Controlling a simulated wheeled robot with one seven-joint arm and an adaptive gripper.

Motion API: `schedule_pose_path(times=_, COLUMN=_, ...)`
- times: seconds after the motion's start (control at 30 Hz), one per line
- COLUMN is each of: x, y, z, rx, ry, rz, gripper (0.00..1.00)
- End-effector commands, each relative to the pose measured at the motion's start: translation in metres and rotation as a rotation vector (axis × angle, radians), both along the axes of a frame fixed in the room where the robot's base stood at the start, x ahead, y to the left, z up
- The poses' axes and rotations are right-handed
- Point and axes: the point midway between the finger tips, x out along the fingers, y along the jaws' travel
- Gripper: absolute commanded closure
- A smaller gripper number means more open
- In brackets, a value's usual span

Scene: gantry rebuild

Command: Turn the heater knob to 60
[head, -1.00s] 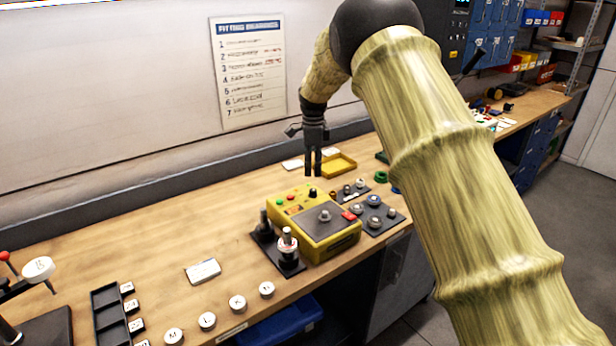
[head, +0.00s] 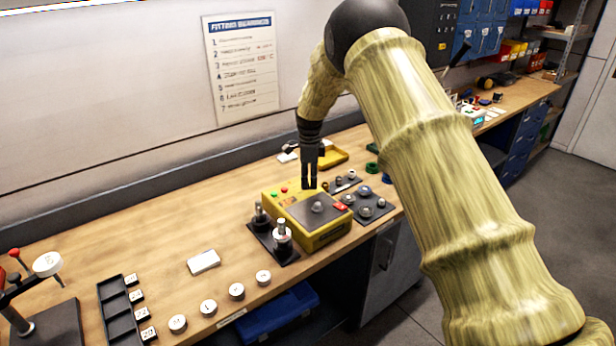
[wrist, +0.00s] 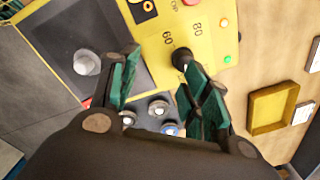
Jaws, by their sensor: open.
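The yellow heater box (head: 318,241) stands on the bench with a dark top plate. In the wrist view its yellow panel (wrist: 215,75) shows the marks 60 and 80. The black heater knob (wrist: 181,58) is beside these marks; its exact pointing is unclear. My gripper (head: 309,186) points down over the rear part of the box and hides the knob in the head view. In the wrist view my gripper (wrist: 160,65) is open, with green-padded fingers apart. The right finger is close to the knob and overlaps it in the picture; I cannot tell whether they touch.
A black stand with metal posts (head: 282,238) is left of the box. A dark tray of round parts (head: 378,218) is to its right. A yellow tray (head: 333,158) lies behind. A white block (head: 203,262) and several round tokens (head: 208,307) sit at the left front.

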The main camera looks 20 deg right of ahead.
Motion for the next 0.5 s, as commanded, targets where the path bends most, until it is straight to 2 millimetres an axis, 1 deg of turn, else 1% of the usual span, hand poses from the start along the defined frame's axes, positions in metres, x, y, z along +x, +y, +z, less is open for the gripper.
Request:
schedule_pose_path(times=0.03, x=0.0064, y=0.0008, z=-0.0081, rx=0.000, ry=0.007, rz=0.001, gripper=0.53)
schedule_pose_path(times=0.13, x=0.0133, y=0.0013, z=-0.0156, rx=0.001, ry=0.012, rz=0.002, gripper=0.53)
schedule_pose_path(times=0.23, x=0.0150, y=0.0009, z=-0.0168, rx=0.001, ry=0.012, rz=0.001, gripper=0.53)
schedule_pose_path(times=0.37, x=0.0090, y=0.0006, z=-0.0122, rx=0.000, ry=0.007, rz=0.001, gripper=0.53)
schedule_pose_path(times=0.47, x=0.0060, y=0.0008, z=-0.0085, rx=0.001, ry=0.002, rz=0.001, gripper=0.69)
schedule_pose_path(times=0.5, x=0.0056, y=0.0008, z=-0.0079, rx=0.000, ry=0.001, rz=0.001, gripper=0.76)
